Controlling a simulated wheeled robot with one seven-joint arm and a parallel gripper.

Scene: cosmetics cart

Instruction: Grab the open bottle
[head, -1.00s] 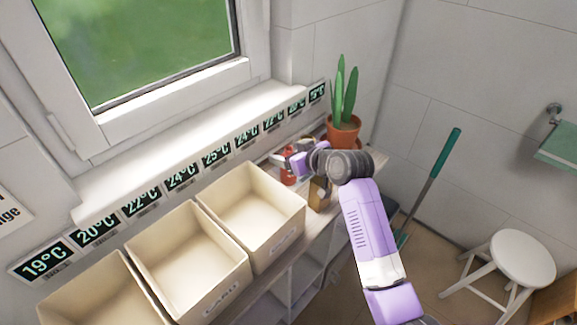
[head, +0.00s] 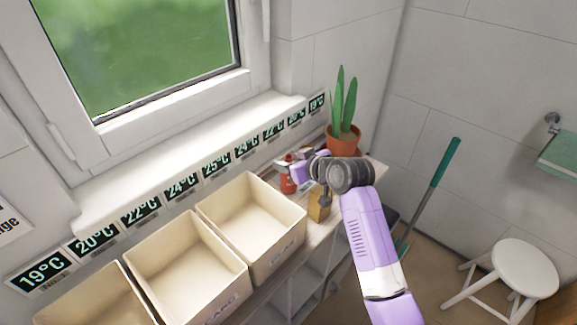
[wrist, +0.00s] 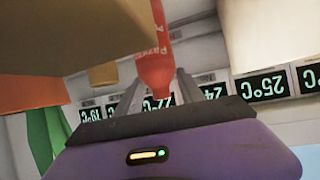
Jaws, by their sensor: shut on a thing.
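A red bottle (head: 288,186) stands on the counter past the far bin, in front of the potted plant. It carries pale lettering in the wrist view (wrist: 154,70). My gripper (head: 290,167) is at the bottle, reaching in from the right. In the wrist view my gripper (wrist: 158,92) has one finger on each side of the bottle and is shut on it. The bottle's top lies out of the wrist view, and my gripper partly covers it in the head view, so I cannot tell whether it is capped.
A brown box (head: 318,207) stands close to the right of the bottle, under my arm. A potted plant (head: 343,141) is behind. Open cream bins (head: 285,250) line the counter to the left. A white stool (head: 525,268) stands at the right.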

